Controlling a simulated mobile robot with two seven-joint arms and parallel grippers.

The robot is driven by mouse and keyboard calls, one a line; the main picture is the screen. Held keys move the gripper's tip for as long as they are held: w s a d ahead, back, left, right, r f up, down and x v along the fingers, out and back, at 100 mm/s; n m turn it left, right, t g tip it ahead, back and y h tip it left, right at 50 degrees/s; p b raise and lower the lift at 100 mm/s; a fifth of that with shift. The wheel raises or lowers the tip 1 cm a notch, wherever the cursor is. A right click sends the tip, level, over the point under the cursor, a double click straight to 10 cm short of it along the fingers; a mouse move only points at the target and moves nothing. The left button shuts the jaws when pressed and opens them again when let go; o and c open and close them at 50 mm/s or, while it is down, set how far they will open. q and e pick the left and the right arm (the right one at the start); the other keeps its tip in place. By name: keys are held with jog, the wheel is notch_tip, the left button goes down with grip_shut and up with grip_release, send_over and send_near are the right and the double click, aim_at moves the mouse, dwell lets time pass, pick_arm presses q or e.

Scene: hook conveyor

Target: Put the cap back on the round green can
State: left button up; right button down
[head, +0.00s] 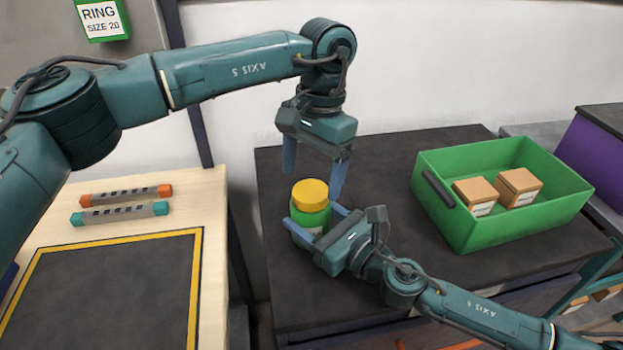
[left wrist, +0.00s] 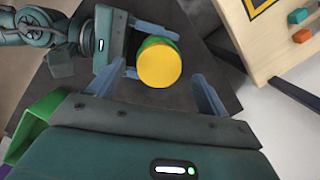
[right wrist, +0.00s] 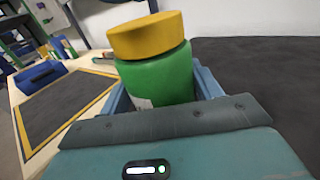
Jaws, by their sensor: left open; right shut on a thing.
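The round green can (head: 309,217) stands on the dark table, with a white label on its side. The yellow cap (head: 311,194) sits on top of it; in the right wrist view the cap (right wrist: 146,36) looks slightly tilted on the can (right wrist: 158,78). My right gripper (head: 319,222) is shut on the can's body from the right. My left gripper (head: 313,176) is open above and behind the can, fingers pointing down, holding nothing. In the left wrist view the cap (left wrist: 159,64) lies beyond and between the open fingers, apart from them.
A green crate (head: 447,213) with two brown boxes (head: 518,186) stands right on the dark table (head: 390,150). A wooden table (head: 190,200) at left holds a dark yellow-edged mat (head: 110,295) and two small bars (head: 125,195). The dark table behind the can is clear.

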pick_arm(q)
jog(key=shift+r, duration=0.95)
jog(key=shift+c, duration=0.5)
